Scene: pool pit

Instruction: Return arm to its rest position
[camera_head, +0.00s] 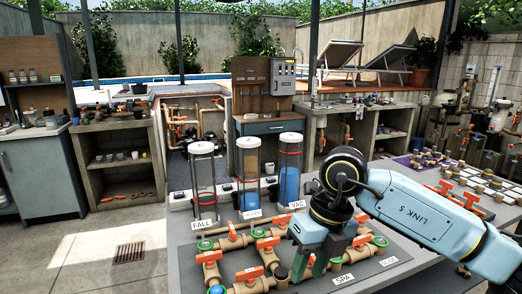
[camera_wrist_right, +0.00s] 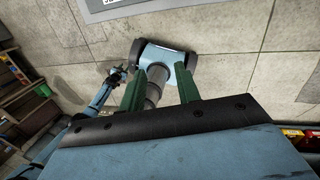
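My right arm comes in from the right in the head view. My left gripper is not in the head view. A slim blue arm shape at the left of the right wrist view may be my left arm; its end is too small to read.
A pipe board (camera_head: 366,272) with orange-handled valves lies under my right gripper. Three clear tubes (camera_head: 248,170) stand behind it, left of my arm. More fittings (camera_head: 470,180) lie at the right. Open floor (camera_head: 120,215) with a drain grate lies at the left.

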